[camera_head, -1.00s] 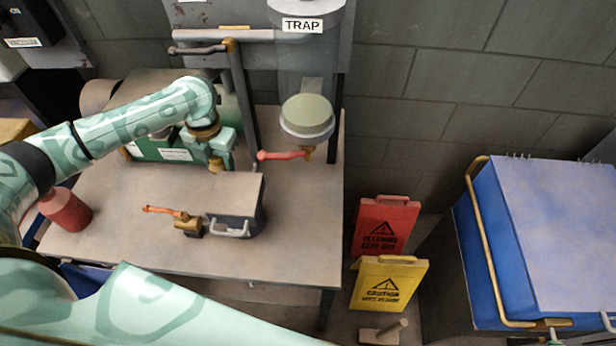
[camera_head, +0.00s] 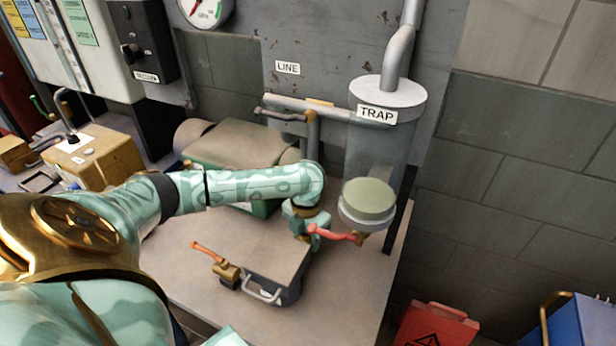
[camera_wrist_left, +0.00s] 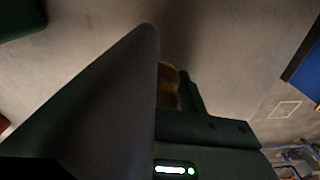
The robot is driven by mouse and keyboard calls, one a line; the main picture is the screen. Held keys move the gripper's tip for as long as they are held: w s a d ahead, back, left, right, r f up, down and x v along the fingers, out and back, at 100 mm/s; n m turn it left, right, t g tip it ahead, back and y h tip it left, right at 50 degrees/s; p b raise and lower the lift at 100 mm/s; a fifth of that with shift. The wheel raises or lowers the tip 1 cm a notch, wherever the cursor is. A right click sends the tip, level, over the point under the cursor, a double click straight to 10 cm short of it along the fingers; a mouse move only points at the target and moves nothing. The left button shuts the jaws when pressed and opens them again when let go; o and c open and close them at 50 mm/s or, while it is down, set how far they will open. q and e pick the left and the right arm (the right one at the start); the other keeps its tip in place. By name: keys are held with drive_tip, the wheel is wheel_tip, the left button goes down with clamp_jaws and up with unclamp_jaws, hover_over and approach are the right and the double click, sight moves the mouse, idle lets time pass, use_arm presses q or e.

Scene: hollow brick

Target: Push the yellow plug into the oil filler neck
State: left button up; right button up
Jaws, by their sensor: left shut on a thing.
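My left gripper (camera_head: 302,232) hangs at the end of its teal arm, over the table beside the red valve handle and behind the dark box. In the left wrist view the gripper (camera_wrist_left: 170,75) is shut on a small yellowish-brown piece, the yellow plug (camera_wrist_left: 168,84). One large dark finger hides part of the plug. In the head view the plug cannot be made out. My right gripper is not in view.
The red handle (camera_head: 335,234) sits under the trap bowl (camera_head: 368,203), close to my left gripper. A dark box (camera_head: 275,265) with an orange-handled valve (camera_head: 222,262) stands on the table (camera_head: 195,300). A red sign (camera_head: 435,325) stands at lower right.

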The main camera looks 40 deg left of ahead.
use_arm(q)
drive_tip(key=shift+f, duration=2)
drive_tip(key=shift+f+b, duration=0.15)
drive_tip(key=shift+b, duration=0.15)
drive_tip(key=o, duration=1)
drive_tip(key=shift+c, duration=0.2)
drive_tip(key=shift+f, duration=0.15)
drive_tip(key=r, duration=0.2)
drive_tip(key=r+p, duration=0.1)
drive_tip(key=r, duration=0.2)
drive_tip(key=r+p, duration=0.1)
drive_tip(key=r, duration=0.1)
drive_tip(key=shift+s+a+r, duration=0.2)
drive_tip(key=shift+s+r, duration=0.05)
drive_tip(key=shift+r, duration=0.15)
